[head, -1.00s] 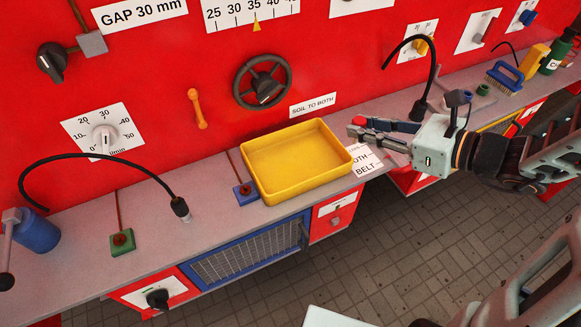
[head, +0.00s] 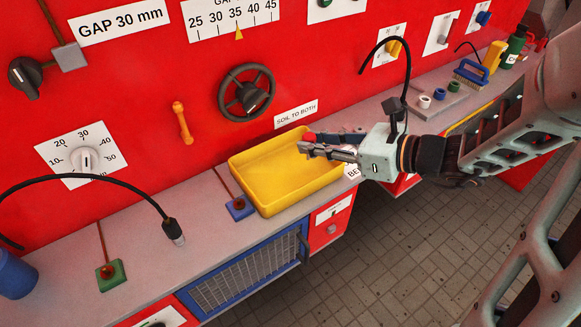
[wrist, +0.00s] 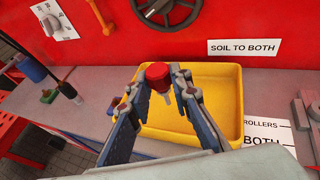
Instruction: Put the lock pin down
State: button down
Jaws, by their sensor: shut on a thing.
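The lock pin has a red head and a grey shaft; it shows in the wrist view (wrist: 157,74) between the fingertips, and its red head shows in the head view (head: 309,137). My gripper (head: 307,147) is shut on it, and it also shows in the wrist view (wrist: 160,88). The gripper holds the pin above the right part of a yellow tray (head: 262,206). The tray, also in the wrist view (wrist: 235,110), looks empty where I can see it. The fingers hide part of the pin and tray.
The tray stands on a grey ledge (head: 195,215) before the red machine wall. Left of it are a blue block (head: 240,208) and a green block (head: 110,275). A black handwheel (head: 247,92) is behind. A holder with several rings (head: 440,97) stands to the right.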

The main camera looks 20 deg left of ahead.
jog(key=w+a+f+b, duration=0.1)
jog(key=f, duration=0.1)
jog(key=w+a+f+b, duration=0.1)
jog(key=a+f+b, duration=0.1)
jog(key=w+a+f+b, duration=0.1)
jog(key=a+f, duration=0.1)
jog(key=shift+w+a, duration=0.1)
jog(key=shift+a, duration=0.05)
jog(key=shift+w+a+f+b, duration=0.15)
jog(key=shift+a+f+b, duration=0.1)
jog(key=shift+f+b, duration=0.3)
jog(key=shift+a+f+b, duration=0.1)
jog(key=shift+f+b, duration=1.05)
jog(key=shift+f, duration=0.25)
jog(key=shift+f, duration=0.25)
jog(key=c, duration=1.8)
grip_release()
jog(key=shift+r, duration=0.1)
jog(key=shift+o, duration=0.2)
jog(key=shift+r, duration=0.1)
